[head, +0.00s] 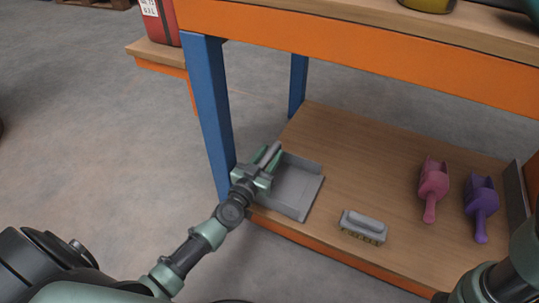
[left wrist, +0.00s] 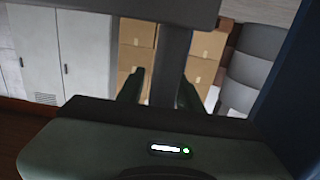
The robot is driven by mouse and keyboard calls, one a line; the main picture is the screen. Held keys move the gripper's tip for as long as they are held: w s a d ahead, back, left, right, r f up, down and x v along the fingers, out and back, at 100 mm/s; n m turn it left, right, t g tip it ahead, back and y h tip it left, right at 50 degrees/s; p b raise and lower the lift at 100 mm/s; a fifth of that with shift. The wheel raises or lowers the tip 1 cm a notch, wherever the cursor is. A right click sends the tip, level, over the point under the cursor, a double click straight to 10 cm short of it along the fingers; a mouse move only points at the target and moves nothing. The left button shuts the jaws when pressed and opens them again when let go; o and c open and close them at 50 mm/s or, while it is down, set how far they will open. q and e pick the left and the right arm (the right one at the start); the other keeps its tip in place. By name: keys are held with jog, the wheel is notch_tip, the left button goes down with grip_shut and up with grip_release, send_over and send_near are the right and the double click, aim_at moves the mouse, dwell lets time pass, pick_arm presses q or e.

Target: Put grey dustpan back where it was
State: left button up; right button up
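The grey dustpan (head: 292,188) lies on the wooden lower shelf, at its front left corner beside the blue post. Its handle points up and left toward my left gripper (head: 264,164). In the left wrist view the grey handle (left wrist: 176,60) runs between the two dark green fingers (left wrist: 160,92). The fingers stand apart, with a visible gap on the left of the handle, so the left gripper looks open around it. Contact on the right side is unclear. My right arm shows at the lower right of the head view, but its fingers are not visible.
A grey brush (head: 363,226) lies right of the dustpan near the shelf's front edge. A pink scoop (head: 432,188) and a purple scoop (head: 481,206) lie farther right. The blue post (head: 212,110) and orange upper beam (head: 400,65) border the space. The shelf's middle is free.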

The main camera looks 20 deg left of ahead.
pick_arm(q)
jog(key=shift+r, duration=0.1)
jog(key=shift+s, duration=0.25)
jog(key=s+p, duration=0.3)
jog(key=s, duration=0.8)
jog(key=shift+s+a, duration=0.2)
jog(key=shift+s, duration=0.05)
